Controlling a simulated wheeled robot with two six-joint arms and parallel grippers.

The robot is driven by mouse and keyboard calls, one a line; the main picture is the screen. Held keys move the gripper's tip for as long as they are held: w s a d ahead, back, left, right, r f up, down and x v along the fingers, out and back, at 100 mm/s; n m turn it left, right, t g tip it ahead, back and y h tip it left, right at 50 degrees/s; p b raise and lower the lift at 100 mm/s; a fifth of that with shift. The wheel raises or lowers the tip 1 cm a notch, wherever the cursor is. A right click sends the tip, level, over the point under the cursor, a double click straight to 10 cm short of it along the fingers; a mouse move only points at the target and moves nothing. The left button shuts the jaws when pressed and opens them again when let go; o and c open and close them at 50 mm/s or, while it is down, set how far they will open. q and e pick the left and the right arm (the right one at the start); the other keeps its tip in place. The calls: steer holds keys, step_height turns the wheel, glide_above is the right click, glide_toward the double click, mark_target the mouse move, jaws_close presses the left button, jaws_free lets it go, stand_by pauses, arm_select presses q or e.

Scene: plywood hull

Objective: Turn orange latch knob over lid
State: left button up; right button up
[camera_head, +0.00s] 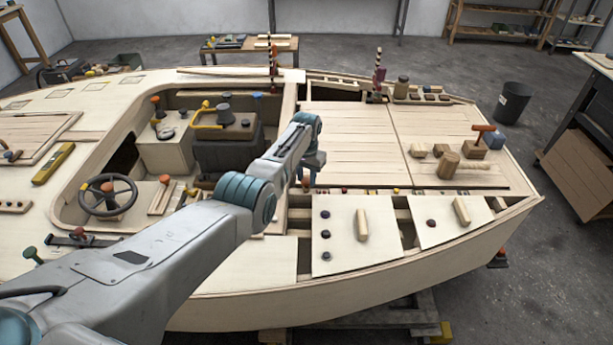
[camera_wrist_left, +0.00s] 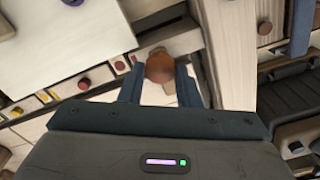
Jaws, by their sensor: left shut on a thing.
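My left gripper (camera_head: 312,176) reaches down at the inner edge of the side deck, near the middle of the boat. In the left wrist view its two blue-grey fingers (camera_wrist_left: 159,86) stand on either side of an orange-brown round knob (camera_wrist_left: 160,68) and are shut on it. The knob sits beside the corner of a pale lid panel (camera_wrist_left: 65,40). In the head view a small reddish knob top (camera_head: 306,181) shows by the fingertips; the wrist and fingers hide most of that spot. I cannot tell how far the latch lies over the lid. My right gripper is not in view.
Two pale panels (camera_head: 340,255) with dark knobs and wooden handles lie on the near deck, with open gaps between. A planked hatch (camera_head: 345,140) lies beyond the gripper. A mallet (camera_head: 447,165) and blocks rest at right. The open cockpit with a steering wheel (camera_head: 107,195) is at left.

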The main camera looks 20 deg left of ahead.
mark_target(307, 180)
arm_select(q)
steer(key=o, duration=1)
step_height(307, 180, up, 11)
steer(key=shift+b, duration=0.3)
